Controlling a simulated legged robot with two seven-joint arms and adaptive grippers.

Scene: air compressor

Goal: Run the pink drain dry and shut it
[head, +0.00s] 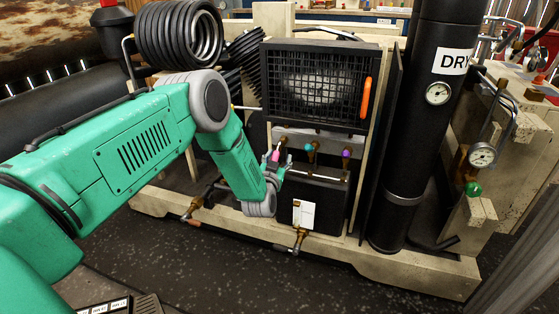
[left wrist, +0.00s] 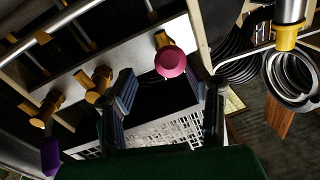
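The pink drain knob (head: 276,155) sits on a brass fitting on the pale strip below the black grille. In the left wrist view the round pink knob (left wrist: 171,63) lies ahead, between the fingertip lines. My left gripper (head: 276,164) is at the pink drain; in the left wrist view its two fingers (left wrist: 163,85) are spread with a gap between them. I cannot tell whether either finger touches the knob. Whether fluid flows from the drain cannot be seen. My right gripper is not in view.
A teal knob (head: 311,147) and a purple knob (head: 347,152) stand to the right on the same strip. A horizontal pipe (head: 318,177) runs just below. A black column marked DRY (head: 404,130) rises at right. Dark floor (head: 190,265) lies clear in front of the wooden frame.

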